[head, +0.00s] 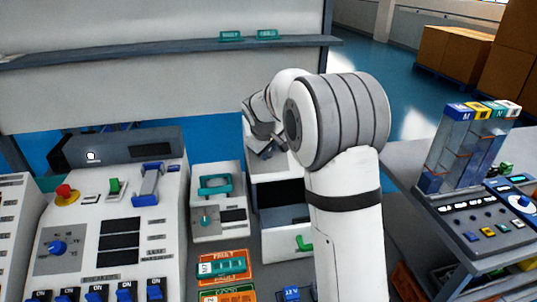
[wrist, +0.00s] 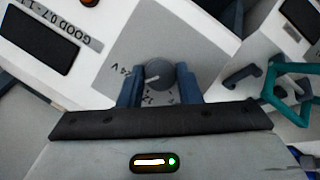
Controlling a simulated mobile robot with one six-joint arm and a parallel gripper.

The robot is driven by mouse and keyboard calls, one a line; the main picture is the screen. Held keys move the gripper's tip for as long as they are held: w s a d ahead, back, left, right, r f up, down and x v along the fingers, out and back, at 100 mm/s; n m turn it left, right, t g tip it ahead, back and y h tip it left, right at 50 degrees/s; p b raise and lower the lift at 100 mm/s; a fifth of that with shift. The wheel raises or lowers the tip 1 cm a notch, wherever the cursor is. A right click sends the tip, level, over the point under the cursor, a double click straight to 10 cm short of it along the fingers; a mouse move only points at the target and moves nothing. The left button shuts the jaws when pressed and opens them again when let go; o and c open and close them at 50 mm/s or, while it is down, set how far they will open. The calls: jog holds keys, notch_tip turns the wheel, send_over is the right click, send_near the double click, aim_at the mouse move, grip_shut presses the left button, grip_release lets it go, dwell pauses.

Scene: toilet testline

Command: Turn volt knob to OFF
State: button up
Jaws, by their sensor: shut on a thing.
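The volt knob (wrist: 157,74) is a round dark grey knob with a white pointer line, on a light grey plate (wrist: 128,48) in the wrist view. Its pointer faces left and slightly down in that picture, near the printed "24 V". Another marking below is partly hidden by my gripper. My gripper (wrist: 160,84) has its two blue fingers on either side of the knob, shut on it. In the head view my gripper (head: 264,150) is small and partly hidden behind my arm. The knob cannot be made out there. No OFF marking is readable.
A black display (wrist: 40,38) and a "GOOD 0.7" label lie left of the knob. A teal handle (wrist: 285,85) stands close on the right. In the head view, a console with a red button (head: 66,193) is at left, and clear tubes (head: 470,145) stand at right.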

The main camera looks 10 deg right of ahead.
jog(key=n+b, duration=0.1)
jog(key=n, duration=0.1)
jog(key=n+t+h+b, duration=0.1)
jog(key=n+b, duration=0.1)
jog(key=shift+a+f, duration=0.15)
jog(key=shift+f, duration=0.05)
jog(key=n+t+b, duration=0.1)
jog(key=n+b, duration=0.1)
jog(key=n+h+b, duration=0.1)
jog(key=n+b, duration=0.1)
jog(key=n, duration=0.1)
jog(key=shift+s+f+t, duration=0.1)
jog(key=shift+s+t, duration=0.05)
jog(key=shift+t, duration=0.25)
jog(key=n+t+b, duration=0.1)
jog(key=n, duration=0.1)
jog(key=n+t+b, duration=0.1)
jog(key=n+b, duration=0.1)
jog(key=n, duration=0.1)
jog(key=shift+s+f+n, duration=0.1)
jog(key=shift+n, duration=0.2)
jog(key=shift+n+t+b, duration=0.7)
jog(key=shift+n+b, duration=0.55)
jog(key=shift+n, duration=0.75)
jog(key=o, duration=1)
jog(key=shift+s, duration=0.1)
